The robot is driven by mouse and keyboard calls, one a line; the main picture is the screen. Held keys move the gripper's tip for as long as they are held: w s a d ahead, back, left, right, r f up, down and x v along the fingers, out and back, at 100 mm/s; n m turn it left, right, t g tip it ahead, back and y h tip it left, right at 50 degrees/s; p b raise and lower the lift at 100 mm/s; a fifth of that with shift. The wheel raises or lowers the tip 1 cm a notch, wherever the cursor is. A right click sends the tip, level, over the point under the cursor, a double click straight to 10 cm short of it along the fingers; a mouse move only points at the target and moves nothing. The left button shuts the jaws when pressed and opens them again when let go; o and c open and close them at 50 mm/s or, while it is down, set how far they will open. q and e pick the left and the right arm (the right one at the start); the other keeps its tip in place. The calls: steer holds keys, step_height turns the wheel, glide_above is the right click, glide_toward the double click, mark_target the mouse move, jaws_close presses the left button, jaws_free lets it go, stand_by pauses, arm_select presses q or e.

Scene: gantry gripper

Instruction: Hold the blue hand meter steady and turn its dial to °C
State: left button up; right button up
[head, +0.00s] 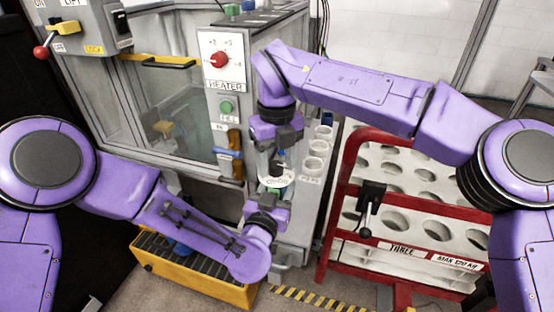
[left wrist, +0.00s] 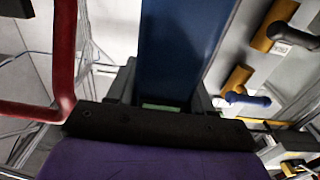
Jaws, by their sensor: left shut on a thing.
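The blue hand meter (left wrist: 182,50) fills the upper middle of the left wrist view as a dark blue body. My left gripper (left wrist: 165,105) is shut on it. In the head view the meter's pale, lettered face (head: 275,181) shows small between my two grippers, with a dark dial (head: 277,168) on it. The lettering and the dial's setting are too small to read. My right gripper (head: 276,153) points down from above, its fingers at or just above the dial. I cannot tell whether they touch or close on it. My left gripper is below the meter, mostly hidden there.
A glass-fronted cabinet with a heater panel (head: 224,62) stands behind. A red rack (head: 349,165) with white holed shelves is on the right. A yellow-sided grated tray (head: 200,283) lies on the floor below my left arm. White cups (head: 313,166) stand close right of the meter.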

mark_target(276, 164)
step_height(276, 164, up, 12)
stand_by(0.4)
arm_select(q)
steer(key=o, duration=1.4)
steer(key=v, duration=1.2)
